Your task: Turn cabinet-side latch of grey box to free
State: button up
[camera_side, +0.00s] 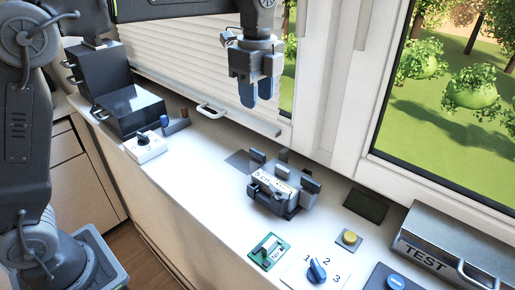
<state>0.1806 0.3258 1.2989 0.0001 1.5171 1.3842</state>
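The grey box (275,186), a small unit with a white printed label on top, sits on the white counter near the middle of the view. I cannot tell for sure which one is the cabinet-side latch, or how each is turned. My gripper (257,97) hangs fingers-down above and behind the box, well clear of it. Its blue-tipped fingers hold nothing visible. The gap between them is too small to judge.
A green-framed switch (268,251), a blue numbered knob (317,270) and a yellow button (349,238) lie in front and to the right. A grey TEST box (452,250) stands far right. Black boxes (130,108) and a white switch block (145,147) are left. The window is behind.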

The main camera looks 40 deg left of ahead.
aim_at(257, 151)
notch_tip(257, 151, down, 14)
jog(key=shift+r, duration=0.1)
dwell(0.4)
jog(key=shift+c, duration=0.2)
grip_shut()
